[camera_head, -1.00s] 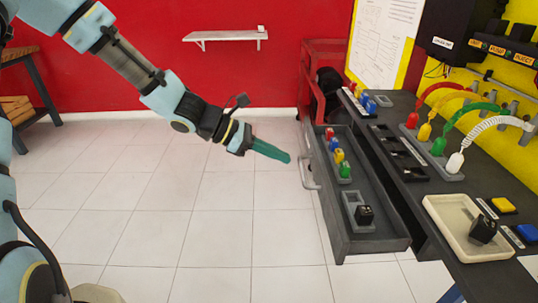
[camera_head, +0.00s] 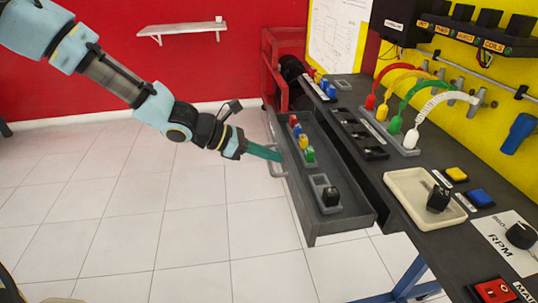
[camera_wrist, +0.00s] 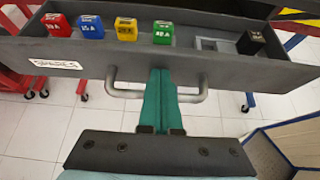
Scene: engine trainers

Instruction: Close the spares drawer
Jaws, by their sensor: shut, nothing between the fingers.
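The spares drawer (camera_head: 345,226) is pulled out from the dark bench, and its front wall with a SPARES label shows in the wrist view (camera_wrist: 205,74). Its grey bar handle (camera_head: 274,160) also shows in the wrist view (camera_wrist: 190,98). My gripper (camera_head: 280,156) is shut and empty, with its green fingers at the handle. In the wrist view the fingertips (camera_wrist: 160,72) lie between the handle's two posts, over the bar and close to the drawer front. I cannot tell whether they touch it.
The drawer holds red, blue, yellow and green blocks (camera_head: 303,142) and a black block (camera_head: 331,196) in a grey holder. The bench top (camera_head: 350,105) carries a cream tray (camera_head: 405,185) and coloured cables. A red cart (camera_head: 285,55) stands behind. The tiled floor (camera_head: 190,225) is clear.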

